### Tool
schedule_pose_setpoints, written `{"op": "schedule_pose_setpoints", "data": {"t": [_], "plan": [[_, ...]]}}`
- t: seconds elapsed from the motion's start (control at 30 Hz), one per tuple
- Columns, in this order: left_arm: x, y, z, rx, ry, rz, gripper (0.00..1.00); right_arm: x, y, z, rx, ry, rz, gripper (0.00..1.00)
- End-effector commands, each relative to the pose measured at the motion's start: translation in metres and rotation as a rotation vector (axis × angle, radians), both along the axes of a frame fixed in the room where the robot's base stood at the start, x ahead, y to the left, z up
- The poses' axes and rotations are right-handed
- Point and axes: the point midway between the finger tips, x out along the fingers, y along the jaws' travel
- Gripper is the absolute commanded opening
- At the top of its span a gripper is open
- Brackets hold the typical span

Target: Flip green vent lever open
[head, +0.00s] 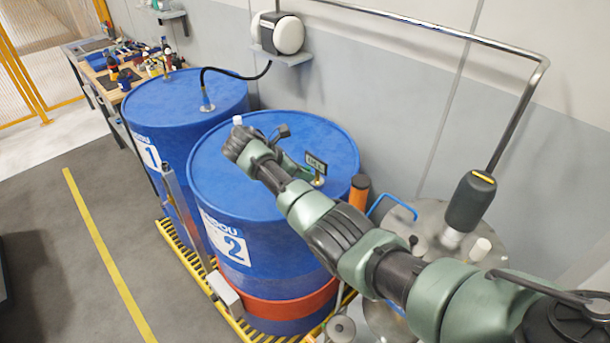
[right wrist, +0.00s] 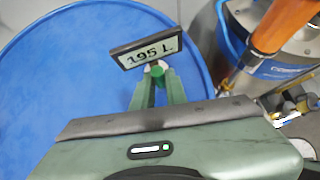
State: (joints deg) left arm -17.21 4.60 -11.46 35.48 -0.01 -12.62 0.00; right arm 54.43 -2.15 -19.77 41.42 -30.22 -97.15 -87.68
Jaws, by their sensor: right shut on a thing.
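My right arm reaches in from the lower right across the blue drum marked 2 (head: 215,165). Its gripper (right wrist: 159,82) is over the drum top, mostly hidden by my own arm in the head view. In the right wrist view its two green fingers are shut on the small green vent lever (right wrist: 160,72), just below a display reading 195 L (right wrist: 146,51). The display also shows in the head view (head: 316,162), on a brass fitting. Fingers and lever are both green, so the lever's angle is hard to tell. My left gripper is not in view.
Blue drum 1 (head: 185,95) stands behind on the left. An orange cylinder (head: 358,192) and a metal vessel (head: 432,222) with a dark-handled pipe (head: 470,203) stand on the right. A wall shelf (head: 287,57) holds a white-and-black device.

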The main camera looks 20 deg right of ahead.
Motion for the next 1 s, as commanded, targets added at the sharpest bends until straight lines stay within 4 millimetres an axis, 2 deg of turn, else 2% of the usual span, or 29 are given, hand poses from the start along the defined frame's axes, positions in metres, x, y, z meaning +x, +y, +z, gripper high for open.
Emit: {"op": "schedule_pose_setpoints", "data": {"t": [0.6, 0.63, 1.0], "plan": [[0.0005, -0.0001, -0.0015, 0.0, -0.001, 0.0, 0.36, 0.0001, -0.0006, -0.0023, -0.011, 0.033, -0.001, 0.0], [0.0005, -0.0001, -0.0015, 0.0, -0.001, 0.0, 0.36, 0.0001, -0.0006, -0.0023, -0.011, 0.033, -0.001, 0.22], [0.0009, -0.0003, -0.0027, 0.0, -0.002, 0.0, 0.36, 0.0009, 0.0025, 0.0003, -0.01, 0.029, 0.001, 0.23]]}}
